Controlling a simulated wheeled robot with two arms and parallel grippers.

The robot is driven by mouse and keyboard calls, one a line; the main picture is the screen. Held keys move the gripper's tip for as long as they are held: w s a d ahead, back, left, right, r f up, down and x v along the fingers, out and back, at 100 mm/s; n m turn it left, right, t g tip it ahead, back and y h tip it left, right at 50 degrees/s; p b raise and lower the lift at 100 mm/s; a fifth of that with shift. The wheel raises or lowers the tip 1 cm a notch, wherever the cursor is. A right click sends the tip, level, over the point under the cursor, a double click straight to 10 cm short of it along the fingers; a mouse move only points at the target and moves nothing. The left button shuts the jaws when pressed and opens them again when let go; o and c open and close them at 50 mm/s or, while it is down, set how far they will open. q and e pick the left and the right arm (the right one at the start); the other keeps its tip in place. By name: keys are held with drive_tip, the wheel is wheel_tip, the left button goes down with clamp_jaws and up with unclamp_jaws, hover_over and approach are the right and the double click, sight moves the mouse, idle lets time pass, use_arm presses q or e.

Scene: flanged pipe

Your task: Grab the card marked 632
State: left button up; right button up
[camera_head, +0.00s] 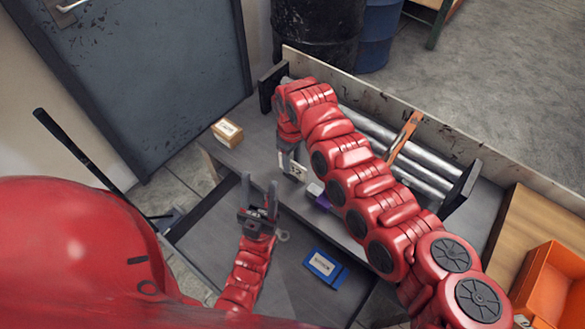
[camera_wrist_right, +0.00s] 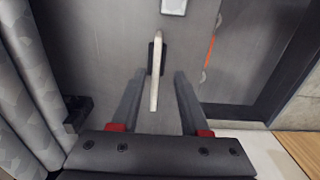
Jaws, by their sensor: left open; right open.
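A small white card (camera_head: 298,170) with dark marks stands at my right gripper in the head view; its number is too small to read. In the right wrist view a thin cream upright piece (camera_wrist_right: 155,72), probably this card seen nearly edge-on, has a dark base and lies between the lines of the fingers. My right gripper (camera_head: 287,158) points down over the bench, and its open fingers (camera_wrist_right: 156,98) show in the wrist view, with no clear contact. My left gripper (camera_head: 259,192) is open and empty, fingers pointing away, lower left of the card.
Metal pipes (camera_head: 400,150) lie along the back of the bench. A blue labelled case (camera_head: 324,266), a purple-and-white item (camera_head: 319,195) and a small cardboard box (camera_head: 227,132) are nearby. An orange bin (camera_head: 553,285) stands at right. The bench front is partly clear.

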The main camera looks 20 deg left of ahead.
sight(293, 174)
drive_tip(key=f, duration=0.4)
drive_tip(key=shift+w+f+p, duration=0.1)
drive_tip(key=shift+w+p, duration=0.2)
drive_tip(key=shift+p, duration=0.05)
drive_tip(key=shift+f, duration=0.25)
drive_tip(key=shift+f+b, duration=0.25)
drive_tip(key=shift+b, duration=0.05)
clamp_jaws()
